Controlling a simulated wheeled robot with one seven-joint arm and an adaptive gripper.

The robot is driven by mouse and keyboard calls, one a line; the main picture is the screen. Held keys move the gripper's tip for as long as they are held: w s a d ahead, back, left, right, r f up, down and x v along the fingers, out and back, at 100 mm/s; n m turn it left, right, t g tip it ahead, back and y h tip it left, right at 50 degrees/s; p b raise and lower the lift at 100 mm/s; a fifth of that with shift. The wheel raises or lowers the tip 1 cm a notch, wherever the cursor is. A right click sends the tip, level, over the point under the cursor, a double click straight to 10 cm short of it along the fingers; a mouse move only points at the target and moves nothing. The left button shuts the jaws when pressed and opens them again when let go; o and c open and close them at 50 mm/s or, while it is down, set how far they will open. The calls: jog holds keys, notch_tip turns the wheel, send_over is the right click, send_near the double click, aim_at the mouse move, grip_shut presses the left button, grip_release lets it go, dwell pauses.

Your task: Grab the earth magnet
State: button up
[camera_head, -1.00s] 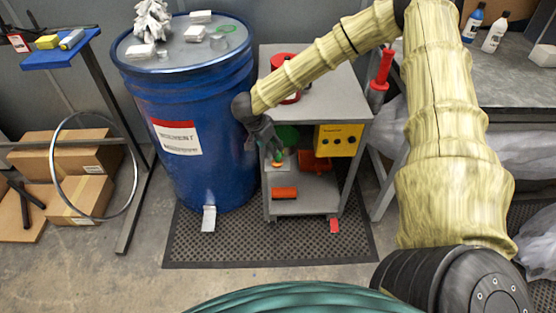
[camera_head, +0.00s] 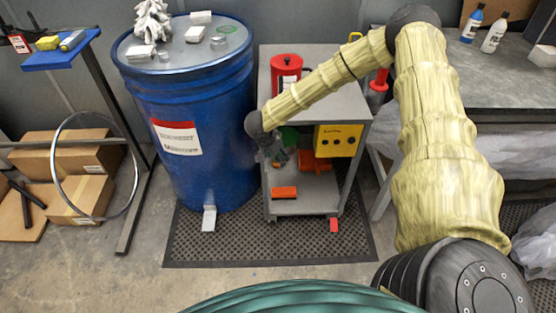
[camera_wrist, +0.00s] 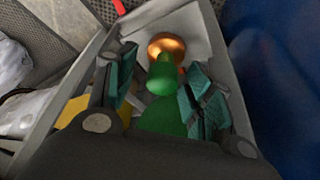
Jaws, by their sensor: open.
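The likely earth magnet (camera_wrist: 163,72), a green tapered handle on a copper-coloured disc, shows in the wrist view on the cart's grey shelf. My gripper (camera_wrist: 160,84) is open, with one teal-padded finger on each side of the green handle. I cannot tell whether the pads touch it. A larger green rounded part (camera_wrist: 164,117) shows nearer the palm; I cannot tell whether it is joined to the magnet. In the head view my gripper (camera_head: 276,156) is over the cart's lower shelf and hides the magnet.
The blue drum (camera_head: 190,120) stands close left of the grey cart (camera_head: 348,105). A yellow box (camera_head: 338,140) and an orange item (camera_head: 284,192) are on the cart. A red canister (camera_head: 287,72) stands on its top. The floor mat (camera_head: 230,240) is clear in front.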

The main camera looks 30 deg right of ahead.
grip_shut()
dwell(0.3)
